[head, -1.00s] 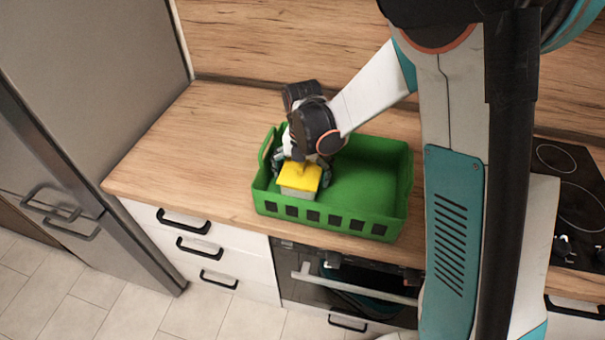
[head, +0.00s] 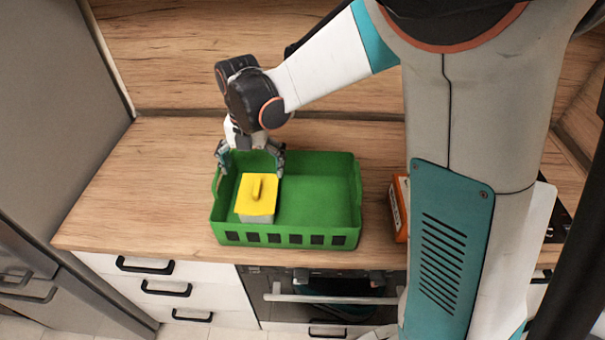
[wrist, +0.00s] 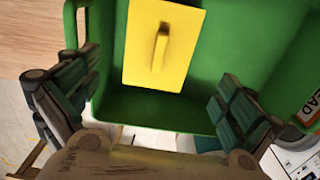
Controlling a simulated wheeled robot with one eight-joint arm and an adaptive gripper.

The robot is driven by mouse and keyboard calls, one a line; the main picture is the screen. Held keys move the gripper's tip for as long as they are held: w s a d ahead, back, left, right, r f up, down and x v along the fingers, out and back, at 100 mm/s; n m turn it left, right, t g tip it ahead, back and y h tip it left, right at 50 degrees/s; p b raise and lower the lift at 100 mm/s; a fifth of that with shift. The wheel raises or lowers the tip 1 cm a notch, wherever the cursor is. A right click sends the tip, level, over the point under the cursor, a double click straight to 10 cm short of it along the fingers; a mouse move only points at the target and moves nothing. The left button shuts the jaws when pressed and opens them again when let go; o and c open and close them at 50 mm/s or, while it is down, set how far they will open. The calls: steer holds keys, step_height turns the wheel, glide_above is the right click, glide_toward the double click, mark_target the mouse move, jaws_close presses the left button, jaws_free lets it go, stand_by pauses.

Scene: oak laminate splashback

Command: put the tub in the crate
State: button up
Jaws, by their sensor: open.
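The tub (head: 257,197) has a yellow lid with a raised handle and a pale body. It stands upright inside the green crate (head: 330,238), in the crate's left part. In the wrist view the tub's yellow lid (wrist: 165,45) and the crate's green wall (wrist: 150,105) fill the upper middle. My gripper (head: 251,170) is open and empty, above the crate's back left part and behind the tub. In the wrist view its fingers (wrist: 155,100) are spread wide and apart from the lid.
The counter (head: 130,190) left of the crate is clear. A wooden splashback (head: 200,50) rises behind, and a steel fridge (head: 50,110) stands at the left.

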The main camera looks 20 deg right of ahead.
steer(key=s+d+r+m+t, duration=0.3)
steer(key=s+m, duration=0.6)
steer(key=m, duration=0.6)
steer(key=s+d+r+m+t, duration=0.4)
steer(key=s+d+r+m, duration=0.4)
steer(key=m, duration=0.8)
steer(key=shift+s+d, duration=0.45)
steer(key=shift+s, duration=0.8)
